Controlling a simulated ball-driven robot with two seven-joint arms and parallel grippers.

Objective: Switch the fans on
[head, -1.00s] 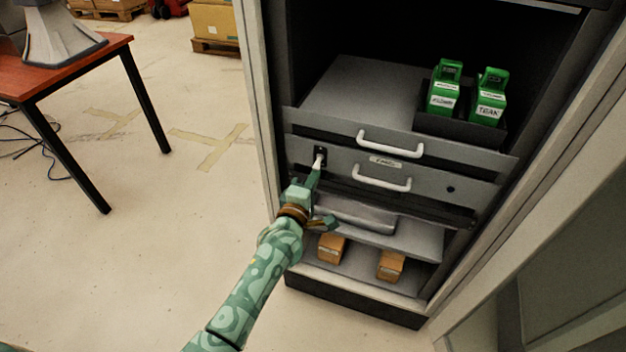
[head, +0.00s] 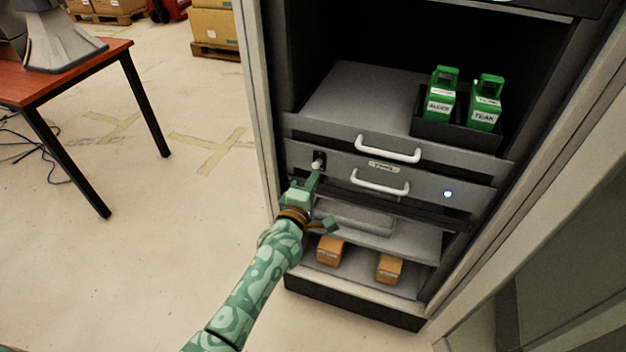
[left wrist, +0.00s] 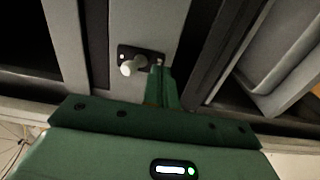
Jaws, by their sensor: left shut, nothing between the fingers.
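The fan panel (head: 425,190) is a grey drawer-like front in the rack with a white handle and a small label. At its left end is a toggle switch with a pale knob (head: 316,165) on a black plate; it also shows in the left wrist view (left wrist: 130,68). At its right end a small round lamp (head: 448,194) glows bluish white. My left gripper (head: 314,179) is shut and empty, its tips just below the switch. In the left wrist view the closed fingers (left wrist: 162,85) are just right of the knob; contact is unclear. My right gripper is out of view.
Above is another grey front with a white handle (head: 388,150). Brown boxes (head: 389,268) sit on the lower shelf. The rack's side frame (head: 258,110) is close on the left.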

